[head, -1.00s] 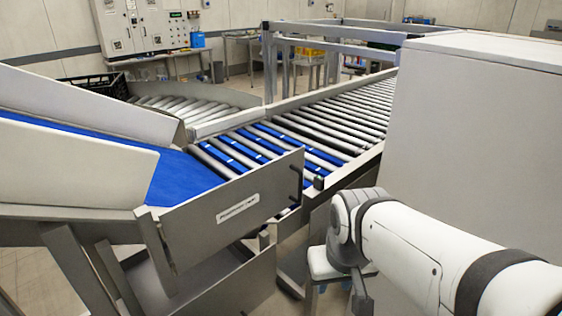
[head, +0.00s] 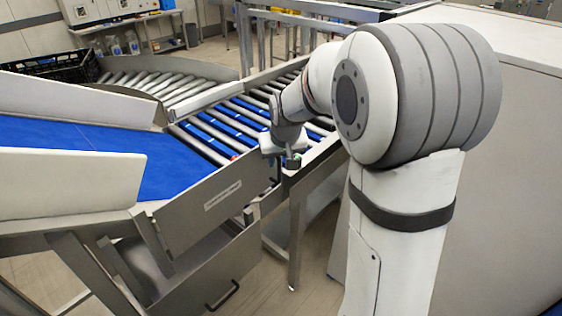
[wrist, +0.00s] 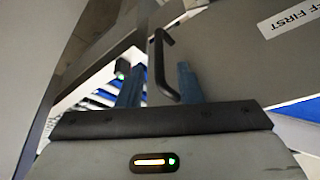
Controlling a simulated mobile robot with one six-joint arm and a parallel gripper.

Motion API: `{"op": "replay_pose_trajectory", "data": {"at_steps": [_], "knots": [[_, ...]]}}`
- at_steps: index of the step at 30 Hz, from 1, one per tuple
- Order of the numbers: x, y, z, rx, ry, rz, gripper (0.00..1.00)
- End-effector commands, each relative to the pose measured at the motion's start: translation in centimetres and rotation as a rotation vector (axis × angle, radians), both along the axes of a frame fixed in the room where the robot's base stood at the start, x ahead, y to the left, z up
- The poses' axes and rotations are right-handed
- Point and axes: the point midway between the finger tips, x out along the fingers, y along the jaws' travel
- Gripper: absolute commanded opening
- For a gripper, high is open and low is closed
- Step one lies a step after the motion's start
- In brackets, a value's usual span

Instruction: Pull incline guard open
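The incline guard (head: 190,218) is a grey metal panel with a white label, standing along the near side of the blue incline belt. In the wrist view the guard (wrist: 235,65) fills the upper right, with its label partly cut off. Its dark bar handle (wrist: 160,65) shows between the two blue fingers of my gripper (wrist: 158,86). The fingers are apart, and I see no clear contact with the handle. In the head view my gripper (head: 279,148) is at the guard's right end and largely hides the handle there.
A post with a small dark, green-lit piece (head: 293,161) stands just right of the guard's end. Behind lies the roller conveyor (head: 215,125) with blue strips. A lower grey panel with a handle (head: 223,295) is below the guard. A large grey cabinet (head: 480,200) stands at right.

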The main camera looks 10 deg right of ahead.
Motion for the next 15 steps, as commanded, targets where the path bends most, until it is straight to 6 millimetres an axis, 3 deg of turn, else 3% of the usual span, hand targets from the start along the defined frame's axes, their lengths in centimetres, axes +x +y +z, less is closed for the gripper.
{"op": "replay_pose_trajectory", "data": {"at_steps": [7, 15], "knots": [[1.3, 0.0, -3.2, 0.000, 0.003, -0.001, 0.33], [1.7, 0.0, -4.2, 0.000, 0.000, -0.001, 0.33]]}}
